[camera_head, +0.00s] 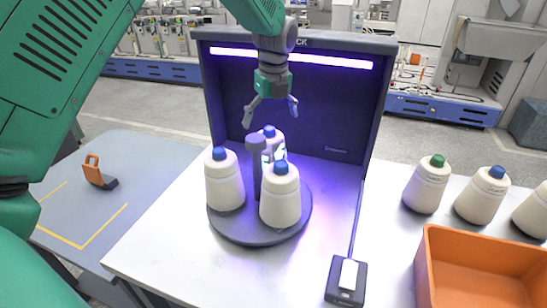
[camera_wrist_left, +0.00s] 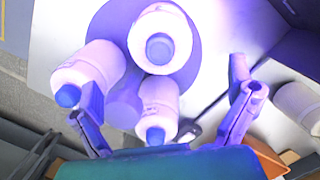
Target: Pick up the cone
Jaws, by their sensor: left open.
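Three white cones with blue tips stand upright on a round dark turntable (camera_head: 250,234) in front of the lit panel: a left cone (camera_head: 224,184), a front cone (camera_head: 281,202) and a rear cone (camera_head: 271,136), partly hidden. My left gripper (camera_head: 270,112) is open and empty, pointing down above the rear part of the turntable, apart from the cones. In the left wrist view, its spread fingers (camera_wrist_left: 163,88) frame a cone (camera_wrist_left: 157,106) low in the middle; two more cones (camera_wrist_left: 162,38) (camera_wrist_left: 88,72) lie above and to the left. My right gripper is not in view.
A dark post (camera_head: 256,165) rises among the cones. A dark lit panel (camera_head: 325,120) stands behind. More cones stand at right, one green-tipped (camera_head: 427,185), behind an orange bin (camera_head: 480,240). A small switch box (camera_head: 346,280) lies in front. An orange-handled tool (camera_head: 97,172) lies on the left table.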

